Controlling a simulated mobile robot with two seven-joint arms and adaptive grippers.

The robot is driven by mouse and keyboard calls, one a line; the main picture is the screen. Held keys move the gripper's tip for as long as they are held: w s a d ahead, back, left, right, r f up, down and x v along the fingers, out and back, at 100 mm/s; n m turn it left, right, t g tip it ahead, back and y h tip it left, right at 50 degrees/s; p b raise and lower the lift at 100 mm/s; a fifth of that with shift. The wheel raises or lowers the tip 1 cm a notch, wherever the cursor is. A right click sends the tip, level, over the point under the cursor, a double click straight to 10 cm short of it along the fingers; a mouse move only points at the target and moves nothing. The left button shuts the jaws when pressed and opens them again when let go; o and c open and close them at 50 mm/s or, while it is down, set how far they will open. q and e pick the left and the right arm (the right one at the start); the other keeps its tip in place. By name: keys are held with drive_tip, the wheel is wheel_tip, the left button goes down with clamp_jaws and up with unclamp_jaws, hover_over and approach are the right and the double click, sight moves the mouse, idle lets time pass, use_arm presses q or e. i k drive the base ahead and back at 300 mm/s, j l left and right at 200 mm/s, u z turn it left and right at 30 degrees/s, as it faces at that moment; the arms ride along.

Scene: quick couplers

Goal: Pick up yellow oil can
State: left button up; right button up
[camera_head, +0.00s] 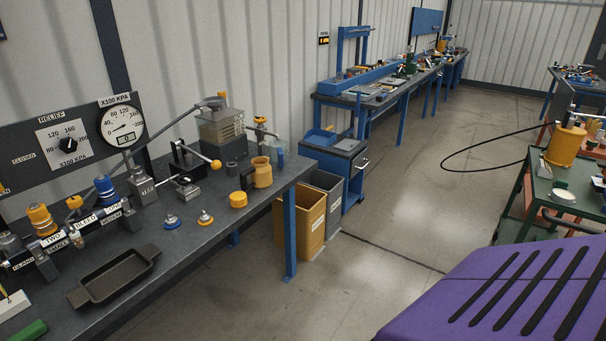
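I cannot tell from shape alone which of these is the oil can. Neither of my grippers is in view, and nothing is seen touching either vessel.
Open floor (410,205) lies between bench and cart.

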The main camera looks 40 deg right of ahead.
sight(259, 172)
drive_tip(key=z, duration=1.05)
